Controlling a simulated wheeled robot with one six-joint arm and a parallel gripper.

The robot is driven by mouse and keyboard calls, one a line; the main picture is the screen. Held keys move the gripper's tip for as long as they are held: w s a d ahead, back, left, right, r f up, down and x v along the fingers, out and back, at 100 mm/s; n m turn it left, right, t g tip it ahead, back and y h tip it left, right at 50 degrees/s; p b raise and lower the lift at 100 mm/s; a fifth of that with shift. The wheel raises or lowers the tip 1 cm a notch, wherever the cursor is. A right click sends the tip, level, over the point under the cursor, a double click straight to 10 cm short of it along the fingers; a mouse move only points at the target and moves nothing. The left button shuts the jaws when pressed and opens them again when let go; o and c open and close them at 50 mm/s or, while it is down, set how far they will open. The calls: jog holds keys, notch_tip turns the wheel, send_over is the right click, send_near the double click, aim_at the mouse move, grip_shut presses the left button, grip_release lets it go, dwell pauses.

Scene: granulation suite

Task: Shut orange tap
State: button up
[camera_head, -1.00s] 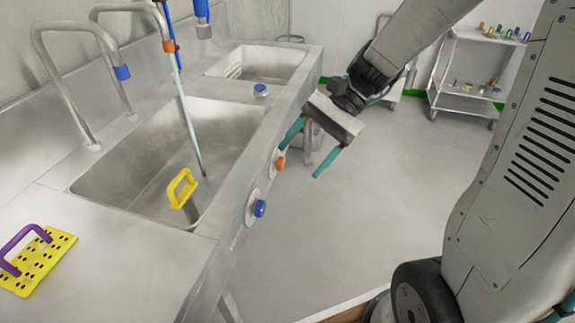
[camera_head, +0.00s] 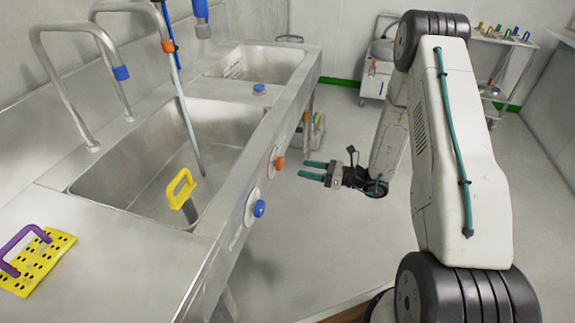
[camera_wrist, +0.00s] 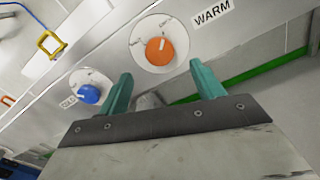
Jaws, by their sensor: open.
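The orange tap (camera_head: 280,163) is a round knob on the front panel of the steel sink unit, and a stream of water or a rod-like jet hangs from the orange-collared spout (camera_head: 169,46) into the near basin. In the wrist view the orange knob (camera_wrist: 159,51) sits on a white dial with a pale pointer line, beside a "WARM" label. My gripper (camera_head: 314,170) is open and empty, its teal fingers pointing at the panel, just right of the knob and apart from it. The wrist view shows the fingertips (camera_wrist: 158,82) below the knob.
A blue knob (camera_head: 259,208) is on the same panel, nearer; it shows in the wrist view (camera_wrist: 88,94) too. A yellow-handled tool (camera_head: 181,187) stands in the near basin. A yellow perforated plate (camera_head: 42,262) with purple handle lies on the counter.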

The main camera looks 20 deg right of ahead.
aim_at(283, 164)
jog(key=x, duration=0.7)
jog(key=shift+w+a, duration=0.15)
jog(key=c, duration=1)
